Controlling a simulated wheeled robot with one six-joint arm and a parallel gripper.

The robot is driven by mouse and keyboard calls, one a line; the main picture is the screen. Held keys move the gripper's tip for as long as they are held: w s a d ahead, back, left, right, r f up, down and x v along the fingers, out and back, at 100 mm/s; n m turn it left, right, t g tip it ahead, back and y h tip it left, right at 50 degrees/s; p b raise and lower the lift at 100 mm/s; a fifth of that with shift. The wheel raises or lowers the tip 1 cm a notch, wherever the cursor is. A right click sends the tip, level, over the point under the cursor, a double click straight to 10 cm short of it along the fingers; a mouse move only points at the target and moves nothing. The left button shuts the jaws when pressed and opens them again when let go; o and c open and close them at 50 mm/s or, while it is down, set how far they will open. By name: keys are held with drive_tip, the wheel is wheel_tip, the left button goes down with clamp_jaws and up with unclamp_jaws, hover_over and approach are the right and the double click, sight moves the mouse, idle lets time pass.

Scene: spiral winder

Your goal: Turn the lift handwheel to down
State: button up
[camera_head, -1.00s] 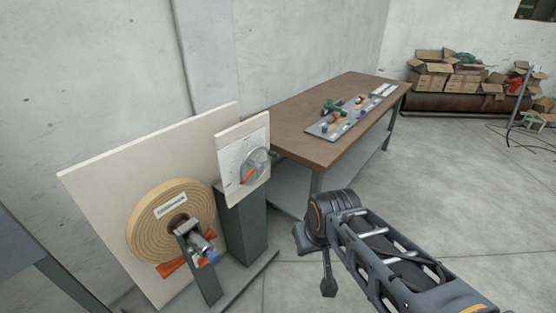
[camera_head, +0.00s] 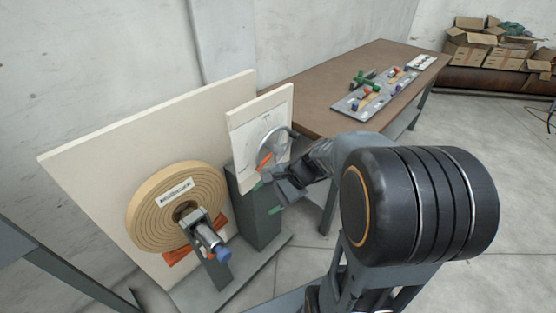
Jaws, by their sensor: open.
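The lift handwheel (camera_head: 270,140) is a grey metal wheel on an upright pale panel (camera_head: 240,135), with an orange handle or pointer (camera_head: 264,161) at its lower left. The handwheel's right side is partly hidden by my arm. My gripper (camera_head: 266,198) is open, with green-tipped fingers, just below and in front of the handwheel. It looks empty. I cannot tell whether any part of it touches the panel. Any down marking on the panel is too small to read.
A large coiled tan roll (camera_head: 150,215) on a spindle with a blue knob (camera_head: 223,253) stands left of the panel, before a big pale board (camera_head: 90,170). A brown workbench (camera_head: 300,88) with parts trays is behind. Cardboard boxes (camera_head: 480,50) lie far right.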

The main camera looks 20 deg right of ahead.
drive_tip(key=w+d+f+m+t+y+b, duration=0.2)
drive_tip(key=w+d+f+m+t+y, duration=0.15)
drive_tip(key=w+d+m+t, duration=0.35)
drive_tip(key=m+t+h+b, duration=0.2)
drive_tip(key=m+t+h, duration=0.4)
drive_tip(key=m, duration=0.7)
approach(282, 154)
drive_tip(key=shift+m+t+y, duration=0.3)
drive_tip(key=shift+t+y, duration=0.25)
drive_tip(key=shift+t, duration=0.05)
drive_tip(key=x, duration=0.6)
drive_tip(key=f+x, duration=0.1)
drive_tip(key=x, duration=0.2)
drive_tip(key=shift+w+a, duration=0.2)
drive_tip(key=shift+w, duration=0.1)
clamp_jaws()
drive_tip(key=shift+d+f+b, duration=0.1)
drive_tip(key=shift+d+b, duration=0.05)
drive_tip(key=shift+b, duration=0.15)
